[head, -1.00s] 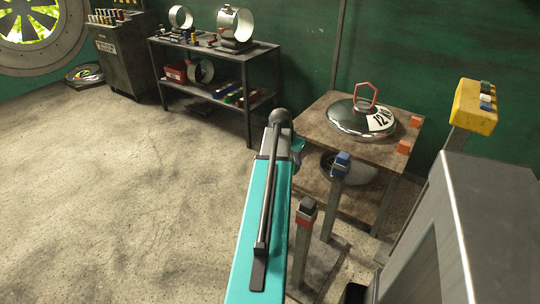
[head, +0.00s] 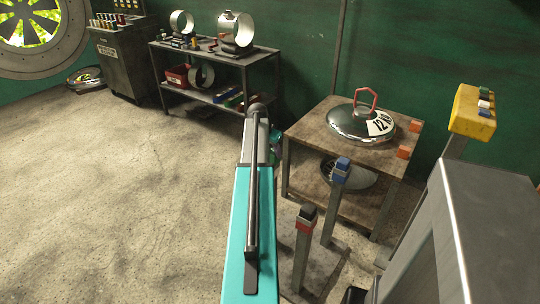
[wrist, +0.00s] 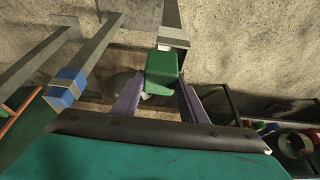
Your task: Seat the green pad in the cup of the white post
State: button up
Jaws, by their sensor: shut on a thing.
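In the wrist view my gripper (wrist: 160,92) has its two purple fingers closed on the green pad (wrist: 162,72), one finger on each side. A pale post with a whitish top (wrist: 172,38), apparently the white post, stands just beyond the pad. The pad overlaps the lower part of that top in the picture, so its cup is partly hidden. I cannot tell whether pad and post touch. In the head view my turquoise arm hides most of the gripper, and the white post does not show.
A blue-topped post (head: 341,166) and a red-and-black-topped post (head: 306,214) stand right of my arm. Behind them is a wooden table (head: 310,122) with a shiny domed lid (head: 358,124). A yellow block (head: 470,112) holds small pads. Open floor lies to the left.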

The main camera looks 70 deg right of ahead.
jog(key=shift+w+d, duration=0.5)
jog(key=shift+w, duration=0.25)
jog(key=shift+f, duration=0.1)
jog(key=shift+f, duration=1.7)
jog(key=o, duration=1.2)
jog(key=shift+c, duration=0.2)
jog(key=v, duration=1.2)
